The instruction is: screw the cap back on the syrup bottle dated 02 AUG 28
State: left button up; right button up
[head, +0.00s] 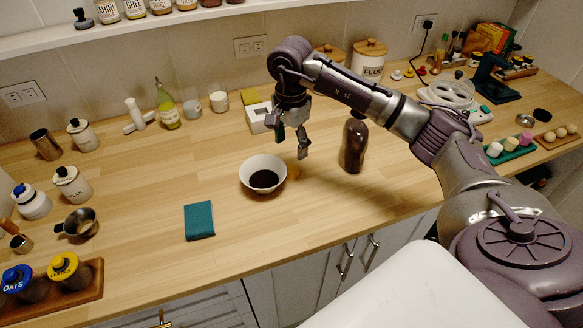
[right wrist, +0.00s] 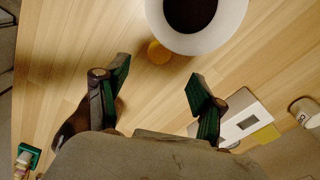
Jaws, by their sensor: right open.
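A dark brown bottle (head: 354,146) stands upright on the counter, right of the white bowl. In the right wrist view a dark brown shape (right wrist: 72,126), probably this bottle, is partly behind a finger. A small flat orange-amber round thing (right wrist: 158,51) lies beside the bowl; I cannot tell whether it is a cap or a spill. My left gripper is not in view.
The white bowl (head: 279,186) holds dark liquid. A teal cloth (head: 199,221) lies front left. A white box (head: 260,119) with a yellow block stands behind the gripper. Jars and bottles line the wall. The counter's front middle is clear.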

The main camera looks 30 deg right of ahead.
aim_at(292, 169)
notch_tip(292, 169, down, 2)
jog(key=shift+f, duration=0.6)
jog(key=shift+f+p, duration=0.25)
jog(key=shift+p, duration=0.25)
notch_tip(292, 169, down, 4)
jog(key=shift+d+r+p, duration=0.15)
jog(key=shift+p, duration=0.65)
jog(key=shift+f, duration=0.5)
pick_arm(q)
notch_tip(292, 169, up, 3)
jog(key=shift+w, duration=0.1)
